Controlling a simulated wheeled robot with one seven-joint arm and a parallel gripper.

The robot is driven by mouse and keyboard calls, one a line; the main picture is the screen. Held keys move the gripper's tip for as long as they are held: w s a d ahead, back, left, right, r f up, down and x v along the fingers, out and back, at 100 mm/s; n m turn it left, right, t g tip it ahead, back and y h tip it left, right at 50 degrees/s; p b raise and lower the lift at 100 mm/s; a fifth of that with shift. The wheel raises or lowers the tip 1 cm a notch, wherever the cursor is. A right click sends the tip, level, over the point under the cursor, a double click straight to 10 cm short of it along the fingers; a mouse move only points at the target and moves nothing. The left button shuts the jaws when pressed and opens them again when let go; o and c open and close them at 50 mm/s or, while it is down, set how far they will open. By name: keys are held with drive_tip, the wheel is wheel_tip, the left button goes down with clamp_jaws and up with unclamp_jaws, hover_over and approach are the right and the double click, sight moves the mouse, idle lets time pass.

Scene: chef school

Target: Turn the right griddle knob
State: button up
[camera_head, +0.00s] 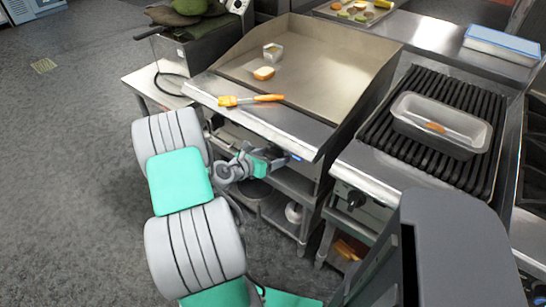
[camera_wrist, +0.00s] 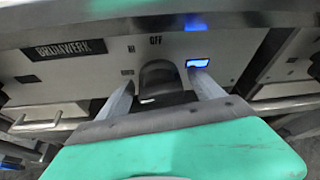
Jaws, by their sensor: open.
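The griddle (camera_head: 330,60) is a flat steel plate with a front panel below its ledge. In the wrist view, the dark grey griddle knob (camera_wrist: 158,75) is on that panel under an "OFF" mark. My gripper (camera_wrist: 163,88) is open, with one finger on the left of the knob and the other on its right. I cannot tell whether either finger touches it. In the head view, my gripper (camera_head: 268,162) is at the griddle's front, under the ledge, and the knob is hidden there.
A small lit blue display (camera_wrist: 197,62) is right of the knob. An orange-handled brush (camera_head: 250,99) lies on the griddle's front ledge. A ribbed grill (camera_head: 405,95) with a metal pan (camera_head: 441,123) stands at right. Open floor (camera_head: 60,150) is at left.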

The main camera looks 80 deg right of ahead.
drive_tip(key=shift+s+d, duration=0.1)
drive_tip(key=shift+d, duration=0.05)
drive_tip(key=c, duration=1.4)
